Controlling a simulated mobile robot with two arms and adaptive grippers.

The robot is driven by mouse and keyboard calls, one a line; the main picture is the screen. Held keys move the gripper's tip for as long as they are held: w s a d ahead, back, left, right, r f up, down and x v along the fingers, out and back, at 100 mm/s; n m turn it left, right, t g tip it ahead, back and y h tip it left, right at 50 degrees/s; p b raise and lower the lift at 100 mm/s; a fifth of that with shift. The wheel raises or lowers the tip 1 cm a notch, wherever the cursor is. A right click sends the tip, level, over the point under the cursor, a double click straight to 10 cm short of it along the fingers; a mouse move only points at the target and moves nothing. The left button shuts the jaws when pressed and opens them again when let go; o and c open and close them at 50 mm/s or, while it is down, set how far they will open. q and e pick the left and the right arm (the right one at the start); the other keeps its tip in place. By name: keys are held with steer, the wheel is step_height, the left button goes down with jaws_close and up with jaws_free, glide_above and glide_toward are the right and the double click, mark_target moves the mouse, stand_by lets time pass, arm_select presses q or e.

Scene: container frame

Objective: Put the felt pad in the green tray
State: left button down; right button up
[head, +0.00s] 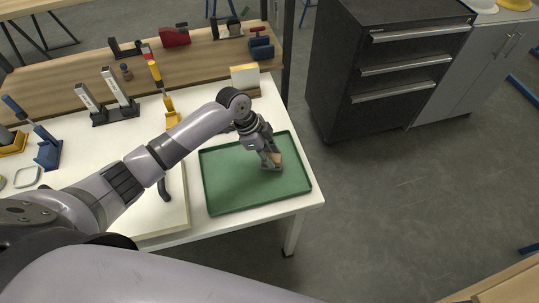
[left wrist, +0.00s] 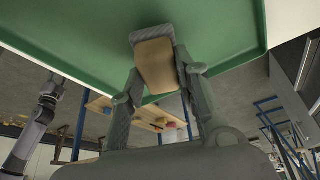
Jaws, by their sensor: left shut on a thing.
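The green tray (head: 232,181) lies on the front right part of the white table. My left gripper (head: 270,161) reaches in over the tray, its fingertips low over the tray's middle. It is shut on the felt pad, a small tan block with a grey face; the felt pad shows partly in the head view (head: 276,160) and clearly in the left wrist view (left wrist: 155,62) between the fingers. In the wrist view the green tray (left wrist: 90,45) lies right behind the pad. Whether the pad touches the tray floor I cannot tell.
A white board (head: 176,213) lies left of the tray. Yellow and blue tools, grey upright pieces (head: 120,92) and a cream block (head: 245,77) stand toward the back. A wooden shelf (head: 140,68) runs behind. A dark drawer cabinet (head: 380,70) stands to the right.

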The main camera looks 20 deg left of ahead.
arm_select(q)
steer(key=shift+f, duration=0.7)
steer(key=c, duration=1.2)
jaws_free()
steer(key=shift+a+r, duration=0.1)
steer(key=shift+r, duration=0.15)
steer(key=b+v, duration=0.1)
steer(key=v, duration=1)
steer(key=shift+s+r+b, duration=0.1)
steer(key=shift+r+b, duration=0.2)
